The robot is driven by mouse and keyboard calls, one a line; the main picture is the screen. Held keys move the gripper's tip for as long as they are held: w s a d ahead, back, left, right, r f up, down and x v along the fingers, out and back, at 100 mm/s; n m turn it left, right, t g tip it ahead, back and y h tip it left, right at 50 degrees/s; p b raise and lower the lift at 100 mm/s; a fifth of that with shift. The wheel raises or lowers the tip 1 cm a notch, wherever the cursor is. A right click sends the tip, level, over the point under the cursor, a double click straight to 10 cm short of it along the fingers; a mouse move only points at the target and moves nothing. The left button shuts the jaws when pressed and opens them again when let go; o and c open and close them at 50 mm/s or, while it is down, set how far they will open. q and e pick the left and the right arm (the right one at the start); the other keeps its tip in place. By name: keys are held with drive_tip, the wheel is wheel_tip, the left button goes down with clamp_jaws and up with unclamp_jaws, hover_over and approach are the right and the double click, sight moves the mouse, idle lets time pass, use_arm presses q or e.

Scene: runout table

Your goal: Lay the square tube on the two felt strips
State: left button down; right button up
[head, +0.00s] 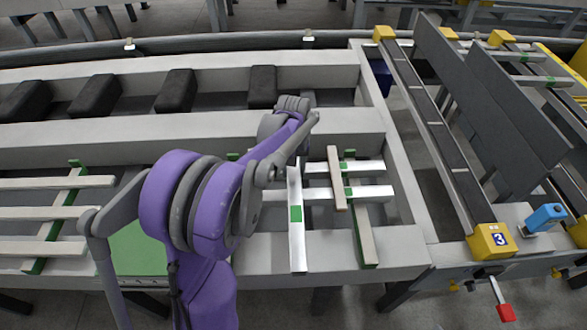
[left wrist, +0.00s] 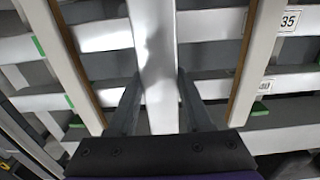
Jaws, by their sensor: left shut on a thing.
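My left gripper (left wrist: 158,100) is shut on the pale square tube (left wrist: 155,50). One finger stands on each side of the tube in the left wrist view. In the head view the tube (head: 297,245) points towards the front, over white crossbars (head: 375,192), and my arm hides its far part and the fingertips. I cannot tell whether it touches anything below. Pale strips with brown edges (left wrist: 258,60) flank it in the left wrist view; one strip (head: 337,180) shows right of it in the head view. Whether these are the felt strips is unclear. My right gripper is not in view.
A longer pale bar with green edges (head: 363,235) lies right of the tube. Black blocks (head: 174,92) stand in the rear trough. More white bars (head: 50,213) and a green panel (head: 138,248) lie left. Tall grey plates (head: 515,105) stand at the right.

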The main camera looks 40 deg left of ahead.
use_arm(q)
drive_tip(key=shift+f, duration=0.15)
drive_tip(key=shift+c, duration=1.2)
unclamp_jaws()
